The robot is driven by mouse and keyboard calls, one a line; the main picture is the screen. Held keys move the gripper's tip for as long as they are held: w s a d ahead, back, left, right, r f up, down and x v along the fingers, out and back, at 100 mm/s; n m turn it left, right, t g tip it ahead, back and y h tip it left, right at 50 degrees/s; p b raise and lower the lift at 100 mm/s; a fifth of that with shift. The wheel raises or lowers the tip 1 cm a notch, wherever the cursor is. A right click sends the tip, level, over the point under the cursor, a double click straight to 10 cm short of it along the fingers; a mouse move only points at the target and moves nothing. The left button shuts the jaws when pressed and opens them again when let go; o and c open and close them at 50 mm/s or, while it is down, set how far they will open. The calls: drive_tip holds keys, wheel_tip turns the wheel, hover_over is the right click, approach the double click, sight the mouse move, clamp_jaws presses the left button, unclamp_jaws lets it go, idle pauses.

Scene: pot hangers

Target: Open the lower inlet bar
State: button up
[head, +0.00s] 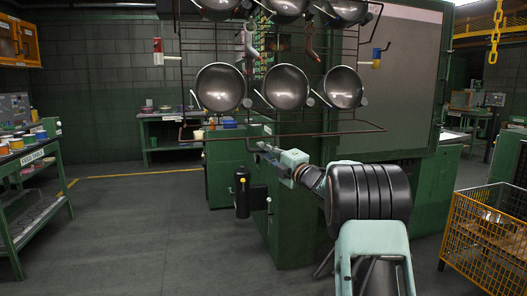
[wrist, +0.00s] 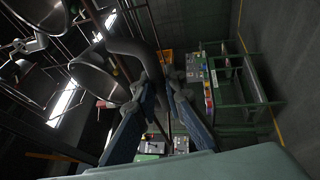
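A dark rail (head: 320,134) runs along the bottom of the hanging rack in the head view; I cannot tell for sure whether it is the lower inlet bar. My gripper (head: 262,149) is small there, just below this rail and left of my wrist. In the wrist view my gripper (wrist: 160,82) has its two blue fingers spread, with a gap between the tips. A thick dark bent tube (wrist: 128,48) reaches down to the fingertips. I cannot tell whether it touches them or lies beyond them.
Round metal pans (head: 286,87) hang in rows on the rack above my arm. A green cabinet (head: 290,215) with a black cylinder (head: 242,192) stands below. A yellow wire crate (head: 485,235) is at right, a green workbench (head: 35,190) at left. The floor at centre left is clear.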

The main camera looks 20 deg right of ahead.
drive_tip(key=o, duration=0.5)
drive_tip(key=shift+s, duration=0.1)
drive_tip(key=v, duration=1.1)
drive_tip(key=shift+s+d, duration=0.2)
drive_tip(key=shift+s, duration=0.15)
drive_tip(key=shift+f, duration=0.1)
